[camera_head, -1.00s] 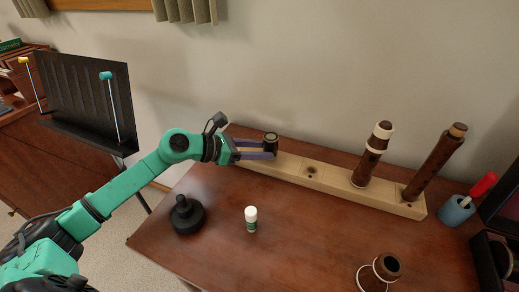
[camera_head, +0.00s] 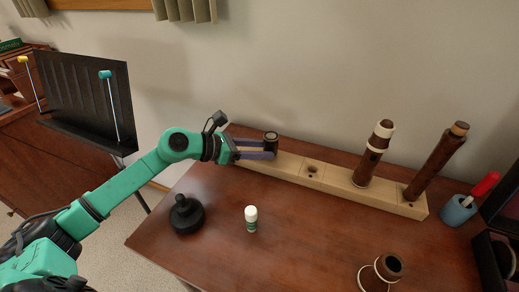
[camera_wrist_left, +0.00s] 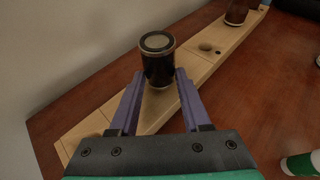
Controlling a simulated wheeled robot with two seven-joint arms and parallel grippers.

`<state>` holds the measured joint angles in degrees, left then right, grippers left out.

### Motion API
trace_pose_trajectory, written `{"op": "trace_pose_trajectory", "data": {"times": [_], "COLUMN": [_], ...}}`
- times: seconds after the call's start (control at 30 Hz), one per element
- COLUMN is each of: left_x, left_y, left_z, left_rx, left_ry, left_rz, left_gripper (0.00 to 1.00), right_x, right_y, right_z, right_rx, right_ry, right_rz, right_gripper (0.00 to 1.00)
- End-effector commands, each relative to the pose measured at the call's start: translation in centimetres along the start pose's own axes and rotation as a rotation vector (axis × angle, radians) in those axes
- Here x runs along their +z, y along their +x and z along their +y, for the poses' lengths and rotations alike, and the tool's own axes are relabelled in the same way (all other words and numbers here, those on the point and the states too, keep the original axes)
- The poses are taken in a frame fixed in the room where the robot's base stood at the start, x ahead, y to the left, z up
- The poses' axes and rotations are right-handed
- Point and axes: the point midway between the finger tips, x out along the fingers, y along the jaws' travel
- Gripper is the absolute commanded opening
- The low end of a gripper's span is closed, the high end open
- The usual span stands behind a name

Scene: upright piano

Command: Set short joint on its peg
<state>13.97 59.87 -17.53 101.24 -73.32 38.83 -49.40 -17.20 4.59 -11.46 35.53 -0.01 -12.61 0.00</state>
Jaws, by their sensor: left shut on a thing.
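The short joint (camera_head: 270,143) is a dark, short cylinder with a pale disc on top and metallic rim. It stands about upright over the left part of the pale wooden peg rack (camera_head: 286,170). My left gripper (camera_head: 268,150) is shut on it from the left. In the left wrist view, the short joint (camera_wrist_left: 158,62) is between the tips of my left gripper (camera_wrist_left: 160,76). Its lower end and any peg under it are hidden, so I cannot tell whether it is seated. My right gripper is not in view.
Two tall dark wooden joints (camera_head: 372,155) (camera_head: 437,160) stand on the rack to the right, the farther one tilted. An empty round socket (camera_head: 312,171) lies between. A black knobbed object (camera_head: 187,214), white-capped tube (camera_head: 251,219), bell piece (camera_head: 381,272) and blue cup (camera_head: 457,212) stand on the table.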

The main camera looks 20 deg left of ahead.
Motion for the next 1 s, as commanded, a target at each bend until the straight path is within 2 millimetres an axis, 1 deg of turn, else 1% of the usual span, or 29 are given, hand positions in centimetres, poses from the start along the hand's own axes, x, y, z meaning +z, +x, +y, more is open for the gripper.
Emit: {"op": "trace_pose_trajectory", "data": {"times": [0.03, 0.47, 1.0], "left_x": [-0.09, -0.01, -0.40], "left_y": [0.04, 0.01, 0.15], "left_z": [0.00, -0.01, 0.01], "left_rx": [0.000, 0.000, 0.000], "left_ry": [0.001, 0.000, 0.000], "left_rz": [0.000, 0.000, 0.000], "left_gripper": [0.00, 0.00, 0.00], "right_x": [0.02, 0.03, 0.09], "right_y": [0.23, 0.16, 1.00], "right_z": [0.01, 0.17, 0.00], "right_rx": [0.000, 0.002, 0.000], "right_ry": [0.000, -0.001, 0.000], "right_rz": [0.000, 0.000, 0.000], "right_gripper": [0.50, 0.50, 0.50]}}
